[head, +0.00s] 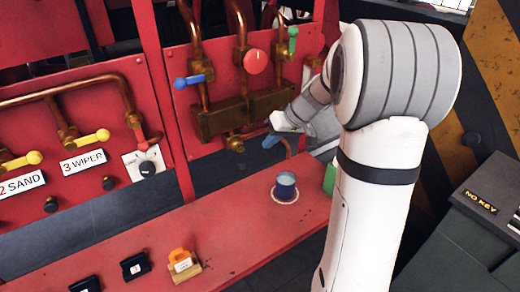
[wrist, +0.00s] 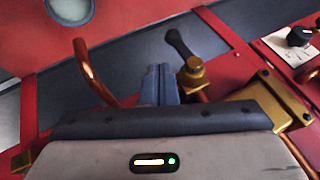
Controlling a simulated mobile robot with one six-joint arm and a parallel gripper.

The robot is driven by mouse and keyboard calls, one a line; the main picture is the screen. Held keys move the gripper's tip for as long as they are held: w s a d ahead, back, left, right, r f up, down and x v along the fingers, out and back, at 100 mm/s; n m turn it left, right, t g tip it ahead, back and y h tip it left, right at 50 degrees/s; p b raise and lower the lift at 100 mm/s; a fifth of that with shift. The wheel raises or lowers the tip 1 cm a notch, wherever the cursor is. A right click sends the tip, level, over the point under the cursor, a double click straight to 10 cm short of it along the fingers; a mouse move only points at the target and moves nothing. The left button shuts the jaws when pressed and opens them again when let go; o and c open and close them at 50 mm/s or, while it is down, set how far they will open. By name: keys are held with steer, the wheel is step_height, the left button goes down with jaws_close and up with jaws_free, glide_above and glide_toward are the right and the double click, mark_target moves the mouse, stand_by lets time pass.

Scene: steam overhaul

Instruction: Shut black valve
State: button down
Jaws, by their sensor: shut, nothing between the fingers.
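The black valve is a black lever (wrist: 179,44) on a brass valve body (wrist: 195,76), just right of my fingertips in the wrist view. In the head view the brass body (head: 234,143) hangs under a brass manifold, with the lever small and dark below it. My gripper (head: 271,140) is left of my forearm and to the right of the valve in the head view. In the wrist view my gripper (wrist: 160,70) has its blue-grey fingers together and empty. The fingers look beside the lever; I cannot tell whether they touch it.
A brass manifold (head: 225,118) and copper pipes (wrist: 92,75) surround the valve. A blue cup (head: 286,186) stands on the red bench (head: 230,220); its round top also shows in the wrist view (wrist: 70,8). A round black knob (wrist: 299,36) sits on a white plate nearby.

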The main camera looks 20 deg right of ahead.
mark_target(241, 158)
steer(key=p+x, duration=0.1)
steer(key=x, duration=0.8)
steer(key=shift+p, duration=0.35)
